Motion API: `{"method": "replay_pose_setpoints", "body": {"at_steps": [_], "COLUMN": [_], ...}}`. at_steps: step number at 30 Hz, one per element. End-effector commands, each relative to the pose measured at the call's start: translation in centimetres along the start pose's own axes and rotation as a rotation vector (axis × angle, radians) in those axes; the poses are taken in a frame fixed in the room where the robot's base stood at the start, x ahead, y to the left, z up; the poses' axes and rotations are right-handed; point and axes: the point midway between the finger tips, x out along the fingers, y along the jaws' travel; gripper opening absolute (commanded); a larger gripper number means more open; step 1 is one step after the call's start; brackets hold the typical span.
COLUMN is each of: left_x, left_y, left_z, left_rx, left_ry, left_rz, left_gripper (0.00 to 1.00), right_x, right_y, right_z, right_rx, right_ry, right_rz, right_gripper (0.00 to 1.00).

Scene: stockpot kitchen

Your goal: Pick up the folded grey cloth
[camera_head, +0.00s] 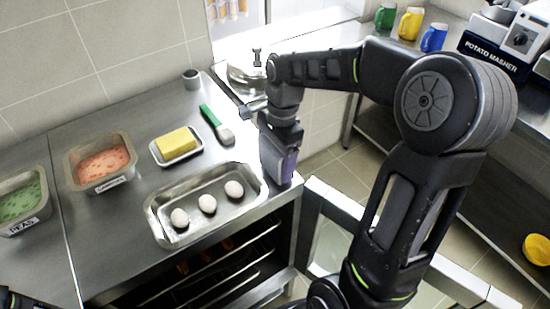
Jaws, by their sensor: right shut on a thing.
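My right gripper (279,172) points down at the right front corner of the steel counter, beside the egg tray. It is shut on a small grey-purple piece, which looks like the folded grey cloth (289,166). Most of that piece is hidden by the gripper, and I cannot see its folds. I cannot tell whether it touches the counter. No other grey cloth shows. At the lower left corner only a dark bit of my left arm shows, and its fingers are not in view.
A steel tray (155,211) with three eggs lies left of my right gripper. Behind it are yellow butter (176,143) on a dish, a green-handled brush (211,120) and a small grey cup (191,79). Food tubs stand left. Below, an oven with racks has a pale open door (330,200).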

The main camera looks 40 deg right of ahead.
Motion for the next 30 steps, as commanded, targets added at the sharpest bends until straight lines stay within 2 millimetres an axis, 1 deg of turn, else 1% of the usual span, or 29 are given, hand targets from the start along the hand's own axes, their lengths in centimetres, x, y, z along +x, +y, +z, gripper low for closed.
{"method": "replay_pose_setpoints", "body": {"at_steps": [5, 12, 15, 20, 30], "left_x": [0.2, 0.4, 0.4, 0.5, 0.4], "left_y": [-0.1, -0.2, -0.2, -0.2, -0.2], "left_z": [0.0, 0.0, 0.0, 0.0, 0.0], "left_rx": [0.000, 0.000, 0.000, 0.000, 0.000], "left_ry": [0.000, 0.000, 0.000, 0.000, 0.000], "left_rz": [0.000, 0.000, 0.000, 0.000, 0.000], "left_gripper": [0.43, 0.43, 0.43, 0.43, 0.43], "right_x": [-2.5, -7.1, -8.6, -9.5, -9.5], "right_y": [-0.1, -0.1, -0.1, 0.0, 0.0], "right_z": [0.3, 0.9, 1.1, 1.2, 1.2], "right_rx": [-0.001, -0.001, 0.000, 0.000, 0.000], "right_ry": [0.001, 0.000, 0.000, 0.000, 0.000], "right_rz": [-0.006, -0.005, -0.004, -0.001, -0.001], "right_gripper": [0.33, 0.33, 0.33, 0.33, 0.33]}}
